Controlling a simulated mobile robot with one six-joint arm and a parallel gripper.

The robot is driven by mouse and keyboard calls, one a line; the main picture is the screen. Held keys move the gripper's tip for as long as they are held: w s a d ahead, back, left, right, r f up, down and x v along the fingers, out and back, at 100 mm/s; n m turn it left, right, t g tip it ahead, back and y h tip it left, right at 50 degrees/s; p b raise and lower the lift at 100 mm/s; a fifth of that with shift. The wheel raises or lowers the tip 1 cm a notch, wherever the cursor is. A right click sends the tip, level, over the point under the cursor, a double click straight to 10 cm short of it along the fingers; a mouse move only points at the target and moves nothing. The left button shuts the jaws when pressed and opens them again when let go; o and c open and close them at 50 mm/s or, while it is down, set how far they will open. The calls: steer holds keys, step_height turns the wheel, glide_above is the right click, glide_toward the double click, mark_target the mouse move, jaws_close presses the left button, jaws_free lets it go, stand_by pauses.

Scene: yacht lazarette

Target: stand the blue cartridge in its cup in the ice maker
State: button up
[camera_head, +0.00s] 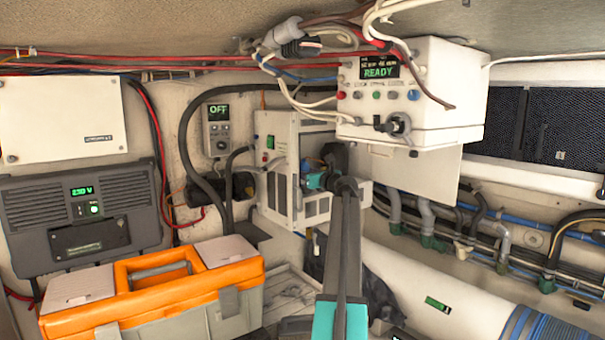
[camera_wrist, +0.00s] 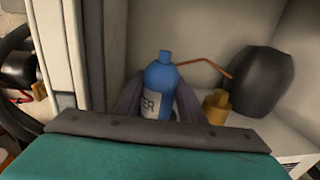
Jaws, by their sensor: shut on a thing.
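The blue cartridge (camera_wrist: 160,80), a bottle shape with a narrower top and a pale label, is upright between the dark fingers of my gripper (camera_wrist: 156,103) in the wrist view. The fingers are shut on its sides. Its lower end is hidden behind my gripper's dark edge. The white cabinet, apparently the ice maker (camera_head: 275,135), stands at the centre in the head view. My gripper (camera_head: 314,172) is at its opening there, largely hidden by my arm. I cannot make out the cup.
Inside the cabinet, right of the cartridge, are a small brass-coloured part (camera_wrist: 216,107), a thin copper tube (camera_wrist: 205,65) and a black rounded vessel (camera_wrist: 259,81). A white wall edge (camera_wrist: 62,45) is close left. A control box (camera_head: 450,90) with cables hangs above right. An orange toolbox (camera_head: 150,310) stands lower left.

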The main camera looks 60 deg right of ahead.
steer(key=shift+f, duration=0.1)
steer(key=o, duration=1.1)
steer(key=shift+o, duration=0.2)
steer(key=shift+s+f, duration=0.1)
steer(key=b+v, duration=0.4)
steer(key=v, duration=0.9)
steer(key=shift+s, duration=0.4)
steer(key=shift+s+a, duration=0.1)
steer(key=shift+a, duration=0.1)
steer(key=d+p+v, duration=0.1)
steer(key=p+v, duration=0.2)
steer(key=v, duration=0.8)
steer(key=shift+s, duration=0.5)
stand_by(1.6)
